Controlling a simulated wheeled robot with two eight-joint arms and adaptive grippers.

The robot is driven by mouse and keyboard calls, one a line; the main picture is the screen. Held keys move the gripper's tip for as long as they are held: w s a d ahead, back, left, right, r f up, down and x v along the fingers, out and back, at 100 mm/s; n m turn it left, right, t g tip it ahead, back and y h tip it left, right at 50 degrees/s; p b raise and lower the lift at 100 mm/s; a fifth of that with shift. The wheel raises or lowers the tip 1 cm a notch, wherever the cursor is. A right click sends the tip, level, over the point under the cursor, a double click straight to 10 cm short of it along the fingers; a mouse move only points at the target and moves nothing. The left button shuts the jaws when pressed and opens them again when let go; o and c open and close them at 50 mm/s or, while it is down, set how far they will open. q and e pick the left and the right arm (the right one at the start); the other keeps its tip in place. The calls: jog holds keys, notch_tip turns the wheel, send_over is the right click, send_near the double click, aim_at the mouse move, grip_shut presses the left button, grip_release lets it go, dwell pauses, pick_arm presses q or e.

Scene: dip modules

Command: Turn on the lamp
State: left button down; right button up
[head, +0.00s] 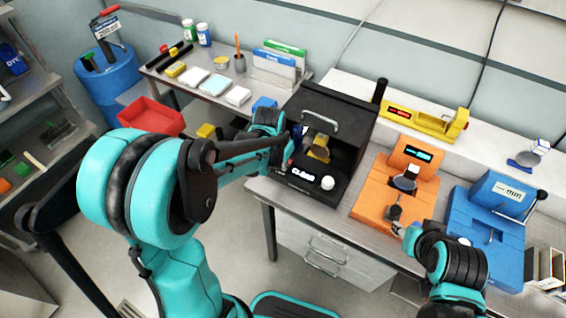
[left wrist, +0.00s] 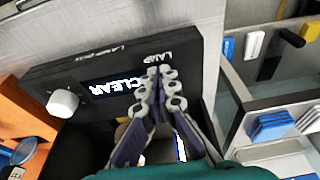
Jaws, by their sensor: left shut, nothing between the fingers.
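The black lamp unit (head: 345,115) stands on the bench with its front panel facing me. The panel's lit display (head: 303,173) reads "CLEAR" and has a white knob (head: 327,183) beside it; the knob also shows in the left wrist view (left wrist: 63,103). A "LAMP" label (left wrist: 160,58) is on the panel. My left gripper (left wrist: 160,75) is shut and empty, with its fingertips at the panel just by the label; any button there is hidden behind them. I cannot tell if they touch. My right gripper (head: 400,222) is by the orange module; its fingers are unclear.
The orange module (head: 377,205) and blue module (head: 465,215) stand right of the black unit. A yellow device (head: 425,122) sits on the shelf behind. A red bin (head: 150,117) and white pads are at the left. A silver handle (head: 320,120) is on the black unit.

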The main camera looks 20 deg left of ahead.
pick_arm(q)
jog(key=shift+w, duration=0.15)
jog(key=shift+w+d+r, duration=0.1)
jog(key=shift+w+r, duration=0.25)
jog(key=shift+w, duration=0.25)
jog(key=shift+r, duration=0.1)
jog(key=shift+r+p, duration=0.25)
jog(key=shift+p, duration=0.25)
jog(key=p+v, duration=0.1)
jog(key=v, duration=0.1)
jog(key=p+v, duration=0.2)
jog(key=shift+w+r, duration=0.15)
jog(key=shift+r, duration=0.2)
jog(key=s+r+p, duration=0.2)
jog(key=s+r, duration=0.2)
jog(key=r, duration=0.3)
jog(key=shift+s+a+r, duration=0.15)
jog(key=shift+a+r, duration=0.1)
jog(key=shift+a, duration=0.15)
